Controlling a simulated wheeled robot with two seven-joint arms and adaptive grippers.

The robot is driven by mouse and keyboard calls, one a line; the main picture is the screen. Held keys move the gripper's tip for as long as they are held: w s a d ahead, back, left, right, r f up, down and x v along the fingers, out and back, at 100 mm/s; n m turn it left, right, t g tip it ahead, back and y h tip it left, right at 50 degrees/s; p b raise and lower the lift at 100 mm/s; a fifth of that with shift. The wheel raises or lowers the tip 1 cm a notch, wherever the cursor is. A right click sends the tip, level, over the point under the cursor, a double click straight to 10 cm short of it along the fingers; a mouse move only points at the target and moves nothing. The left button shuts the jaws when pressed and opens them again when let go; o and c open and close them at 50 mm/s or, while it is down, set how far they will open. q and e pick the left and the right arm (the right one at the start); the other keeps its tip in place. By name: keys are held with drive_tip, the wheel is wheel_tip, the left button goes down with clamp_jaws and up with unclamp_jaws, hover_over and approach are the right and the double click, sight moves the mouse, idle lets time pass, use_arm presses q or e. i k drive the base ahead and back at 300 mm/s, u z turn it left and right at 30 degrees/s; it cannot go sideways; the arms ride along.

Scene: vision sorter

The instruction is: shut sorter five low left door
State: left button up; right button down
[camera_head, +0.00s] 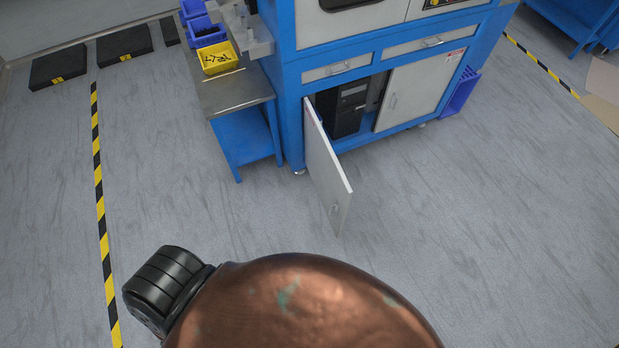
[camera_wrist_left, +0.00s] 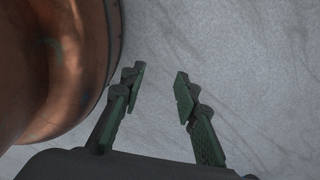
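The sorter (camera_head: 289,75) is a blue and white cabinet at the top centre of the head view. Its low left door (camera_head: 325,168) is a light grey panel standing wide open, swung out toward me, with a small handle on its face near the lower free edge. A black box-shaped unit (camera_head: 347,108) shows inside the opening. The low right door (camera_head: 411,92) is shut. My left gripper (camera_wrist_left: 159,80) shows only in the left wrist view, its two fingers apart and empty above grey floor. My right gripper is in neither view.
A blue side bench (camera_head: 245,140) with a yellow bin (camera_head: 217,58) of small parts and blue bins (camera_head: 208,33) adjoins the sorter's left. A blue crate (camera_head: 460,91) is at its right. The grey floor before the door is clear. My copper-coloured body fills the bottom.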

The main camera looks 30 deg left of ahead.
sight(335, 192)
drive_tip(key=u, duration=0.8)
drive_tip(key=i, duration=0.5)
drive_tip(key=z, duration=1.55)
drive_tip(key=k, duration=1.1)
drive_tip(key=u, duration=1.3)
